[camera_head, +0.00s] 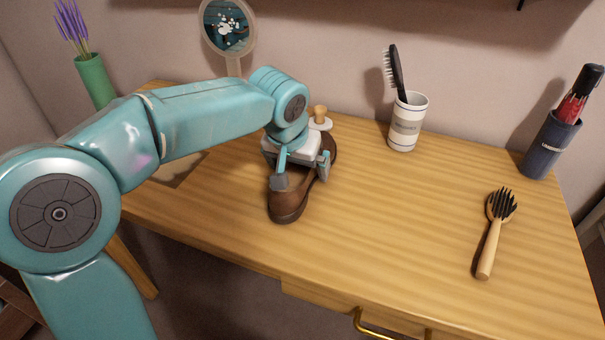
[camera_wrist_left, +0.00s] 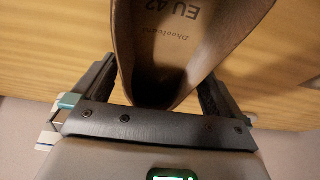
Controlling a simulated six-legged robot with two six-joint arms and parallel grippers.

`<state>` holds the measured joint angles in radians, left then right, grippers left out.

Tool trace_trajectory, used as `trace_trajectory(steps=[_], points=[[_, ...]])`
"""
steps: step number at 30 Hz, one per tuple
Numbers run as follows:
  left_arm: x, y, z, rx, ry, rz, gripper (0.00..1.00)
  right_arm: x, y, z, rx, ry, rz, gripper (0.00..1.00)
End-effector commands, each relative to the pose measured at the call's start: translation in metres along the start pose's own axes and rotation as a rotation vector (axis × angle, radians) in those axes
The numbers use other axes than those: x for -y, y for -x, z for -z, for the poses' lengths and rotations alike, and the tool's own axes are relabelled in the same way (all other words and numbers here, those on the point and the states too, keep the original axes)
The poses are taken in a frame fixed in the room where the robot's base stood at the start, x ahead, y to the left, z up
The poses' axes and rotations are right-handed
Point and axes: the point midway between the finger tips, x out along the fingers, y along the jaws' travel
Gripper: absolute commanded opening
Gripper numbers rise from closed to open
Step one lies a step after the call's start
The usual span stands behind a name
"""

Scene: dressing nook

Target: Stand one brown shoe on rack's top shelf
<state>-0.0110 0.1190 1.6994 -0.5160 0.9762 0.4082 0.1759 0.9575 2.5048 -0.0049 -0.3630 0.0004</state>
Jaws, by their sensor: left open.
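A brown shoe (camera_head: 288,204) lies on the wooden table in the head view, partly hidden under my left gripper. In the left wrist view the shoe (camera_wrist_left: 195,30) shows its open top, with "EU 42" printed on the insole. My left gripper (camera_head: 300,178) is open over the shoe, one finger on each side of it. In the left wrist view the fingers (camera_wrist_left: 155,92) stand either side of the shoe's heel end. I cannot tell whether they touch it. The rack and my right gripper are not in view.
A striped cup (camera_head: 406,125) with a black brush, a dark blue cup (camera_head: 550,147) and a wooden hairbrush (camera_head: 493,230) stand or lie there. A mirror (camera_head: 228,28) and a green vase (camera_head: 95,80) are behind my left arm.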

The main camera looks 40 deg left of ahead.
Motion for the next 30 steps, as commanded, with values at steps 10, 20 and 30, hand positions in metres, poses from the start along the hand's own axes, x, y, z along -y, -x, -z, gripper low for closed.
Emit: trace_trajectory(steps=[10,20,30], points=[[0.000,-0.016,0.001,0.000,0.000,0.000,0.90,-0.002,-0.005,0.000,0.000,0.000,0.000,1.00],[0.000,-0.015,0.002,-0.002,0.000,0.000,0.33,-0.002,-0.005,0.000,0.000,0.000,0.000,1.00],[0.000,0.010,0.012,-0.005,0.000,-0.001,0.33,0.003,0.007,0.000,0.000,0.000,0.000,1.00]])
